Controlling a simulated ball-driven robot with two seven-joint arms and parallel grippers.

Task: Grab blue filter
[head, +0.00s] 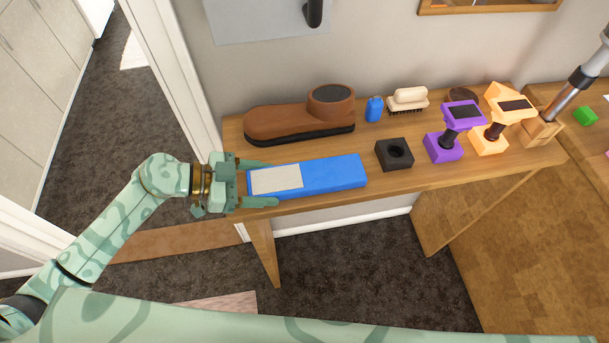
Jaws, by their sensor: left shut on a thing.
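The blue filter (335,174) is a long blue block with a pale grey patch on its left part. It lies along the front edge of the wooden shelf table. My left gripper (262,182) is at its left end, with one finger along the far side and one along the near side, shut on it. The filter looks level and at the table top; I cannot tell whether it is lifted. My right gripper is not in the head view.
On the wooden table (400,191) a brown shoe (290,123) stands behind the filter. A black square block with a hole (394,154) is to its right. A small blue bottle (374,109), a brush (408,99), a purple device (445,146) and an orange one (489,140) stand farther along.

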